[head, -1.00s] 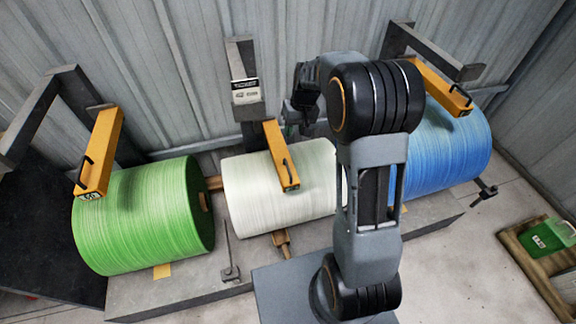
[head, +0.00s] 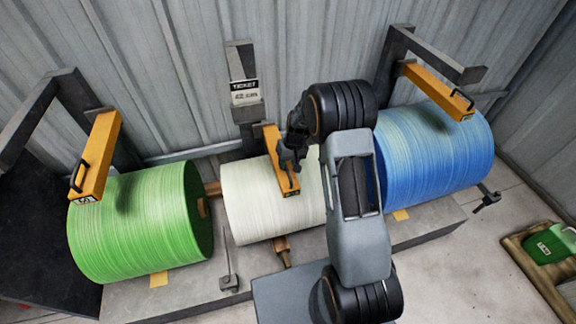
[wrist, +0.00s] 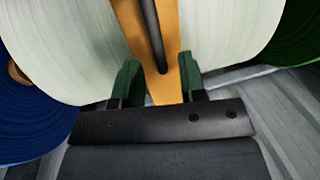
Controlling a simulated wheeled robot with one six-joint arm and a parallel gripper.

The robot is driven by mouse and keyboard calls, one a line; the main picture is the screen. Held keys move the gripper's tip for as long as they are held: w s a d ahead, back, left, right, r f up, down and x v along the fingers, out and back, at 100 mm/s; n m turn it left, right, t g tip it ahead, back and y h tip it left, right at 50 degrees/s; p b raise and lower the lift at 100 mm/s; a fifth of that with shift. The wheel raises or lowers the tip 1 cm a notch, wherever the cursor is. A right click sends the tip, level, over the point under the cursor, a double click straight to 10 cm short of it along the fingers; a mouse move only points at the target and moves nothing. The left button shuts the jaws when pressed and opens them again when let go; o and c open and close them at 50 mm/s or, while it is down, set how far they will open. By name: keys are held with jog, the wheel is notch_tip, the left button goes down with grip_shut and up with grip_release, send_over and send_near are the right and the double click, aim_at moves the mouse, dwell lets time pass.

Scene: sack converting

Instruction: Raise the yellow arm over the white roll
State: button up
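The white roll (head: 248,205) lies in the middle, partly hidden behind my arm. Its yellow arm (head: 271,140) is down, resting across the top of the roll. The dark handle on the yellow arm shows in the wrist view (wrist: 151,30). My gripper (head: 291,172) is over the lower part of the yellow arm, by the handle. In the wrist view my gripper's two green fingers (wrist: 160,75) are apart, with the handle between them and a gap on each side. In the head view the handle is mostly hidden by my gripper.
A green roll (head: 140,220) with its own yellow arm (head: 98,155) lies at left. A blue roll (head: 435,150) with another yellow arm (head: 440,92) lies at right. A ticket sign (head: 244,92) is on the post behind. A green box (head: 550,243) sits at far right.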

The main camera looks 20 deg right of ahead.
jog(key=shift+a+f, duration=0.15)
jog(key=shift+f, duration=0.5)
grip_shut()
